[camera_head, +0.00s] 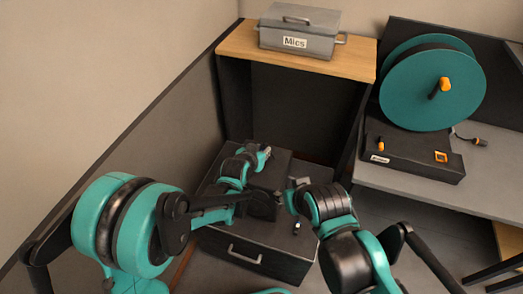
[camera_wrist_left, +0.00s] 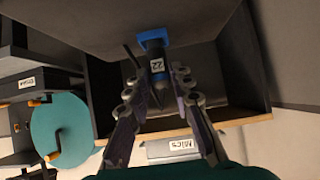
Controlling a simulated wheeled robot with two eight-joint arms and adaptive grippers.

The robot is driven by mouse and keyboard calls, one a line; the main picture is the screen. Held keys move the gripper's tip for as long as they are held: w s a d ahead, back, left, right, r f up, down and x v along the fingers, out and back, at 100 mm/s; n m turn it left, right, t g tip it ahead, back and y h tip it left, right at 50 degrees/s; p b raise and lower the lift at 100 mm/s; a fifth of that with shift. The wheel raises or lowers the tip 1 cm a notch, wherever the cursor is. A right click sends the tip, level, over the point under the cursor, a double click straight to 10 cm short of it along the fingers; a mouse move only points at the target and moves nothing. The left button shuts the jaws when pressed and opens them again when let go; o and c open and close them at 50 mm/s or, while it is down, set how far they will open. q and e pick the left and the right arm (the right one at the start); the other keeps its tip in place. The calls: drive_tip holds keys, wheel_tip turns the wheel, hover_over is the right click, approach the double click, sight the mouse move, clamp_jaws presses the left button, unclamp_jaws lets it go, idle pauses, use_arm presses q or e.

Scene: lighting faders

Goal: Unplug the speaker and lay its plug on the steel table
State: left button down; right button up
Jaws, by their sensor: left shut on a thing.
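My left gripper (camera_head: 266,154) reaches over a dark box with a drawer handle (camera_head: 246,254). In the left wrist view the left gripper (camera_wrist_left: 155,82) has its fingers on either side of a black plug (camera_wrist_left: 156,62) with a white label reading 22, and is shut on it. The plug's end meets a blue piece (camera_wrist_left: 153,38) at a grey surface. In the head view the left gripper hides this plug. My right gripper (camera_head: 299,184) is near the box's right side; its jaws are unclear. The steel table (camera_head: 412,184) is at right. I cannot identify the speaker.
A grey case labelled Mics (camera_head: 300,29) stands on a wooden shelf (camera_head: 235,44). A large teal reel (camera_head: 415,90) and a dark labelled unit (camera_head: 412,158) are on the steel table. A small connector (camera_head: 480,141) lies at the table's right. The table's front strip is clear.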

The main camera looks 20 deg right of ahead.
use_arm(q)
drive_tip(key=shift+r+p, duration=1.3)
drive_tip(key=shift+r, duration=0.75)
